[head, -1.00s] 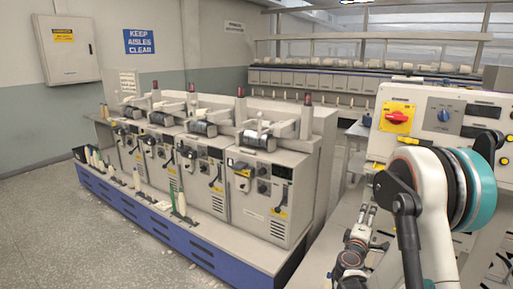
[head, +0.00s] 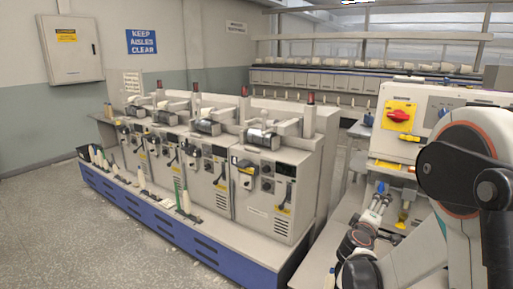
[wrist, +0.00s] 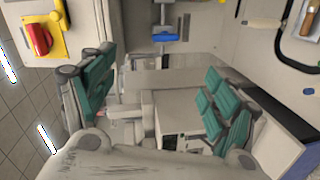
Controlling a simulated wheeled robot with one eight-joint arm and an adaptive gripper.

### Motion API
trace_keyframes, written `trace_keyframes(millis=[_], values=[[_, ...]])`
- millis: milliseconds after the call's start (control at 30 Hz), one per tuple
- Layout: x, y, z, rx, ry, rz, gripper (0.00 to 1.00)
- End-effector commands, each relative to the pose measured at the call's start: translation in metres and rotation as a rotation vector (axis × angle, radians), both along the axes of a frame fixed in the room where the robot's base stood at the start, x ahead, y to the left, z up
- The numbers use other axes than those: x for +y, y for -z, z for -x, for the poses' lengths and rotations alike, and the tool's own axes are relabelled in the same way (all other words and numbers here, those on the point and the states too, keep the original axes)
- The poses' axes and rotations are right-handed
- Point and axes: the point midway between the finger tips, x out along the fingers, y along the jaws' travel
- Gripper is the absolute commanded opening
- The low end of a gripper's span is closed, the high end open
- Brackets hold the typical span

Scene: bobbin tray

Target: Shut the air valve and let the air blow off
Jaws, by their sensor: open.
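A blue handle (head: 381,187), which looks like the air valve's lever, shows just beyond my gripper below the control panel. In the wrist view the blue handle (wrist: 166,37) lies crosswise on a grey fitting, above the gap between my fingers. My gripper (head: 379,203) is open and empty, with the handle ahead of its fingertips and not between them. In the wrist view the green-padded fingers of my gripper (wrist: 155,88) stand wide apart. I cannot tell the gap to the handle exactly. No gauge can be read.
A red knob on a yellow plate (head: 399,115) sits on the panel above; it is at upper left in the wrist view (wrist: 40,38). A yellow part (head: 402,220) is right of my gripper. A winding machine (head: 270,185) stands left. The grey floor (head: 50,220) is clear.

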Motion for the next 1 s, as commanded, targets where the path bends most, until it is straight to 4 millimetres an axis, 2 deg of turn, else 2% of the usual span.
trace_keyframes(millis=[200, 433, 733, 1000], values=[[0.01, -0.031, 0.039, 0.005, 0.041, -0.202, 0.8], [0.03, -0.051, 0.09, 0.027, 0.083, -0.423, 0.8], [0.066, -0.058, 0.168, 0.077, 0.129, -0.71, 0.8], [0.111, -0.052, 0.244, 0.144, 0.16, -0.966, 0.8]])
